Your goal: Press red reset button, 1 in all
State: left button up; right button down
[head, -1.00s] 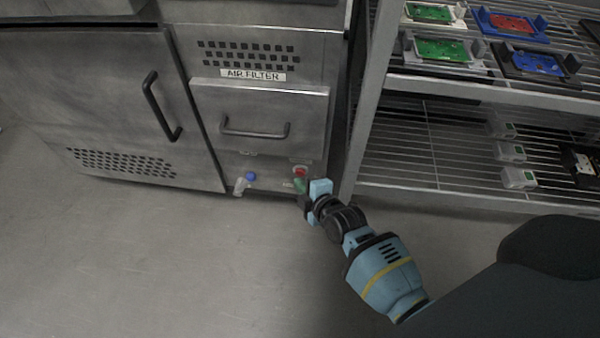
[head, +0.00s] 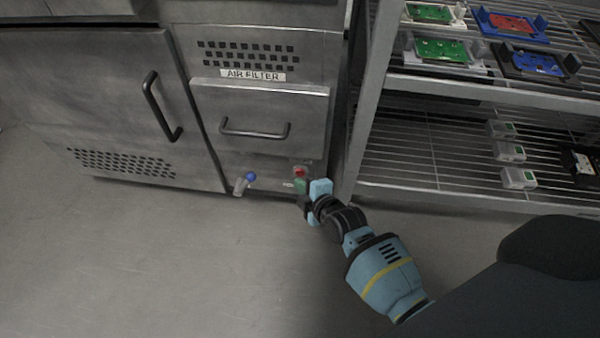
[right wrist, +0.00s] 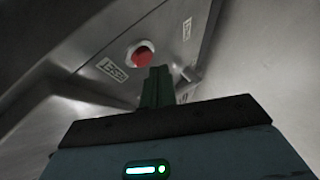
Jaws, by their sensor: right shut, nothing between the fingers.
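The red reset button (head: 300,171) sits low on the metal cabinet, below the air filter drawer. It also shows in the right wrist view (right wrist: 143,55), beside a label that appears to read RESET. My right gripper (head: 300,186) is at the cabinet's lower front, just below the button in the head view. In the right wrist view its green fingers (right wrist: 158,86) are together and empty, with the tips close to the button; I cannot tell whether they touch it. My left gripper is not in view.
A wire shelf rack (head: 440,180) with circuit boards stands close on the right. The floor in front is clear.

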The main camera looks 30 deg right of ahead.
dwell(0.7)
jog(key=shift+w+d, duration=0.25)
jog(key=shift+w, duration=0.1)
jog(key=shift+w+d, duration=0.2)
jog(key=shift+w, duration=0.15)
dwell(0.9)
jog(key=shift+s+a+p, duration=0.45)
jog(key=shift+s+p, duration=0.15)
jog(key=shift+s, duration=0.1)
